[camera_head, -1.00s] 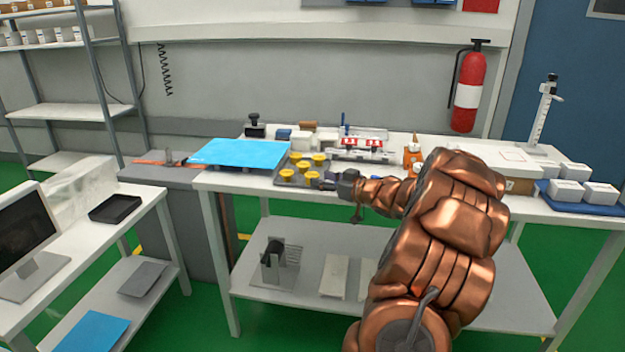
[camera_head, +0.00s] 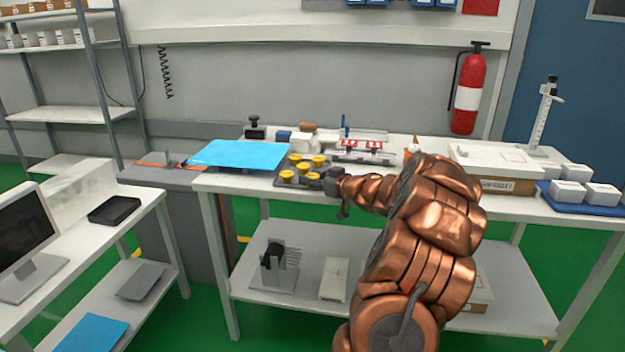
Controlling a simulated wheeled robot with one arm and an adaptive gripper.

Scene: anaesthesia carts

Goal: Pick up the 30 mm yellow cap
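Several yellow caps stand on a dark grey tray (camera_head: 281,181) near the front edge of the white table; I cannot tell by size which is the 30 mm one. One yellow cap (camera_head: 287,175) is at the front left, one yellow cap (camera_head: 318,160) at the back right, and others sit between. My gripper (camera_head: 322,183) is at the tray's right front, close beside the front right cap (camera_head: 312,176), which it partly hides. The fingers are too small and dark to show whether they are open or whether they touch the cap.
A blue sheet (camera_head: 238,154) lies left of the tray.

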